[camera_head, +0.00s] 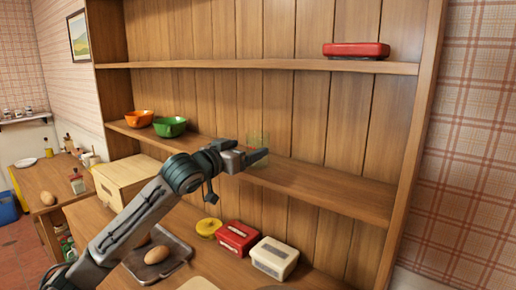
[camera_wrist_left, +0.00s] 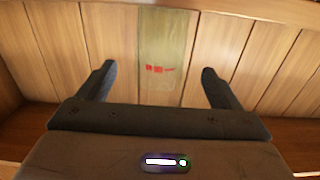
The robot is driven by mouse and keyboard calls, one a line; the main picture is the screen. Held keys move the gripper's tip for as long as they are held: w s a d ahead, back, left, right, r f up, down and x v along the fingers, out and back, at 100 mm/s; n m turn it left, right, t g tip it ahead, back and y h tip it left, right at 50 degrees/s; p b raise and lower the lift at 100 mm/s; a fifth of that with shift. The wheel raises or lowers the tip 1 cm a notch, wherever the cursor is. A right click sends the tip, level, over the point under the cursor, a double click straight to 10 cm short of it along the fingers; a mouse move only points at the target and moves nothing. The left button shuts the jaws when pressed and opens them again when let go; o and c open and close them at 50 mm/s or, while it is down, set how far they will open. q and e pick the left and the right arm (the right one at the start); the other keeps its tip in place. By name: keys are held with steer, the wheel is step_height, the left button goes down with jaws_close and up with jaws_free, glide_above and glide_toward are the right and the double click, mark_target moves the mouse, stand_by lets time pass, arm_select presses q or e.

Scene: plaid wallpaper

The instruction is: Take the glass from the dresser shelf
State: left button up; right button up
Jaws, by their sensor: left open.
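The glass is a clear, faintly green tumbler (camera_head: 257,137) on the middle shelf of the wooden dresser (camera_head: 310,182). Its lower part is partly hidden by my left gripper in the head view. My left gripper (camera_head: 250,154) is open at the shelf's front, close to the glass. In the left wrist view the glass (camera_wrist_left: 163,45), with small red marks, shows upright between the two spread fingers of the gripper (camera_wrist_left: 157,71), beyond the palm. I cannot tell how far it reaches between the fingertips. My right gripper is not in view.
Orange (camera_head: 139,118) and green (camera_head: 170,126) bowls stand left on the same shelf. A red case (camera_head: 356,50) lies on the shelf above. Below are a wooden bread box (camera_head: 125,178), a red box (camera_head: 237,237) and a cream box (camera_head: 274,257). The shelf right of the glass is clear.

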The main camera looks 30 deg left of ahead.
mark_target(250, 144)
arm_select(q)
steer(key=shift+w+d, duration=0.1)
steer(key=shift+w, duration=0.35)
steer(key=shift+w+r+p, duration=0.15)
steer(key=shift+w+p, duration=0.05)
steer(key=shift+p, duration=0.3)
steer(key=w+p, duration=0.1)
steer(key=w, duration=0.1)
steer(key=w+p, duration=0.1)
steer(key=shift+w+d+r+p, duration=0.15)
steer(key=shift+w+r+p, duration=0.1)
steer(key=shift+w+p, duration=0.1)
steer(key=shift+w+f, duration=0.1)
steer(key=shift+w, duration=0.35)
steer(key=shift+c, duration=0.3)
steer(key=c, duration=1.1)
